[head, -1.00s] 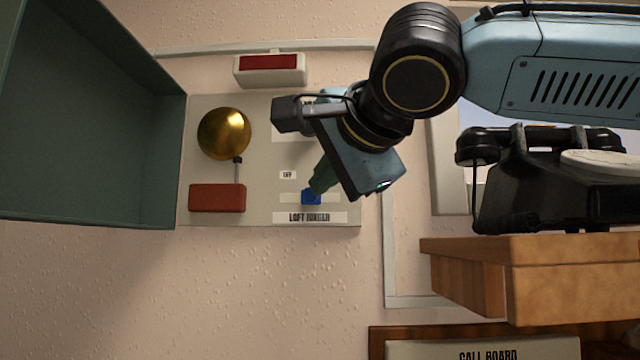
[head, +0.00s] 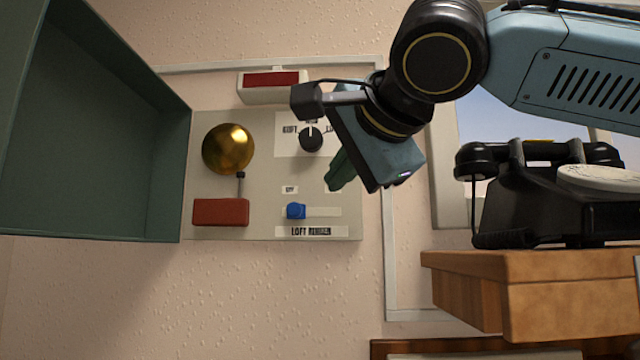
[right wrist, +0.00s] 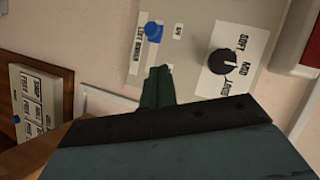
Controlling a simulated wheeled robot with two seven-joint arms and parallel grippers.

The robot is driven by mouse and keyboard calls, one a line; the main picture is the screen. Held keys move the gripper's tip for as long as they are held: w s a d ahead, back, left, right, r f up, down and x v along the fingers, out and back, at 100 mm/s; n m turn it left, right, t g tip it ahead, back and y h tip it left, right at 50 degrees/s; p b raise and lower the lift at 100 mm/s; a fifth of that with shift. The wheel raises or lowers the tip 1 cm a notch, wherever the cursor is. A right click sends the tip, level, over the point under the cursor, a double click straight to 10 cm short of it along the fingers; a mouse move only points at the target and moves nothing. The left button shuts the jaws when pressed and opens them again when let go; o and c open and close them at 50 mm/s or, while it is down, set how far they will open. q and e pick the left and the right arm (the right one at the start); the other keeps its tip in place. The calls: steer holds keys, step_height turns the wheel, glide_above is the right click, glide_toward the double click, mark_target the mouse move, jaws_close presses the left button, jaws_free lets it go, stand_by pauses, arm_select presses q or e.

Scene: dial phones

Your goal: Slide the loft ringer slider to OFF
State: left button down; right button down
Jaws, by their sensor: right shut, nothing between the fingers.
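The blue slider knob (head: 296,211) sits at the left end of its pale track (head: 325,212), below the OFF label (head: 290,189) and above the LOFT RINGER label. It also shows in the right wrist view (right wrist: 152,31). My right gripper (head: 336,184) has its green fingers shut and empty, up and to the right of the knob, apart from it. In the right wrist view the closed fingers (right wrist: 160,74) point toward the panel (head: 262,218). My left gripper is not in view.
The panel also carries a brass bell (head: 228,149), a red block (head: 221,212) and a black dial (head: 311,138) marked SOFT. A green open box (head: 95,130) stands at left. A black telephone (head: 540,205) rests on a wooden shelf (head: 530,265) at right.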

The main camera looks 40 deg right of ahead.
steer(key=v, duration=0.9)
steer(key=shift+a+b, duration=0.2)
steer(key=shift+b, duration=0.2)
steer(key=shift+w, duration=0.1)
